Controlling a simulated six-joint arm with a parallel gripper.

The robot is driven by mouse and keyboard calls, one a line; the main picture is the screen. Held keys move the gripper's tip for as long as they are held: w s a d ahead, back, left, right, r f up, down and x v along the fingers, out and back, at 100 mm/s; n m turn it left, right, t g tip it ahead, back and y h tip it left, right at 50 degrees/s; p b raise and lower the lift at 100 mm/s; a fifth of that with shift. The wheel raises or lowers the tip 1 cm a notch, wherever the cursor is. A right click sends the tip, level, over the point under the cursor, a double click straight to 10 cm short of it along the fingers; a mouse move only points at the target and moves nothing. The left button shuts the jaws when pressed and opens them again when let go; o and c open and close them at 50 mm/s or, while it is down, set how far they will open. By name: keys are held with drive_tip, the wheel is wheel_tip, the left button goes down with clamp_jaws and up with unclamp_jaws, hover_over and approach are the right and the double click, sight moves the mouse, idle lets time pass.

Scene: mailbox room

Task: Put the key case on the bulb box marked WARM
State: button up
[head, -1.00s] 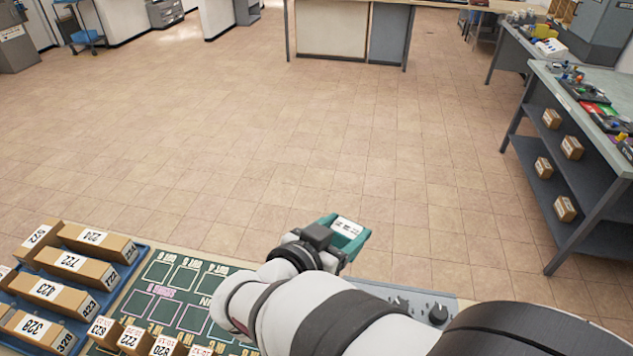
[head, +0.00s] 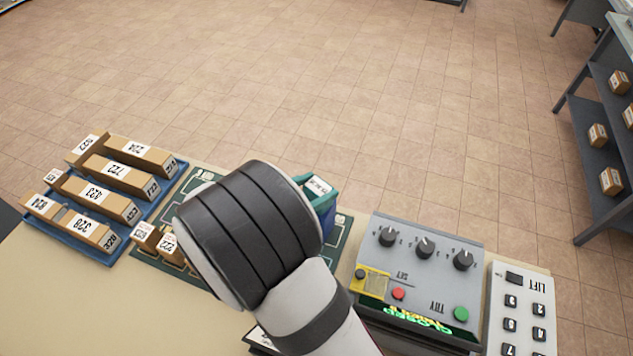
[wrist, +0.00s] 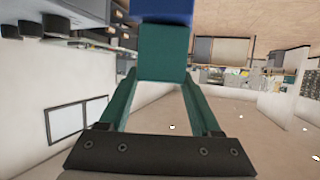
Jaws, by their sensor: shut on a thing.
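A blue thing (wrist: 165,12) is at those tips, cut off by the top edge. It also shows below the gripper in the head view (head: 327,215); it may be the key case, but I cannot tell for sure. I see no box that I can read as WARM; my arm hides part of the mat.
Blue trays (head: 165,198) with several numbered brown boxes stand at the left. Small numbered boxes (head: 146,236) stand at the mat's left front. A grey panel with knobs (head: 420,262) and a white keypad (head: 519,305) are at the right. Open floor lies beyond the table.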

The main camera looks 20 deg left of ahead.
drive_tip(key=shift+f, duration=0.15)
drive_tip(key=o, duration=1.4)
drive_tip(key=shift+o, duration=0.2)
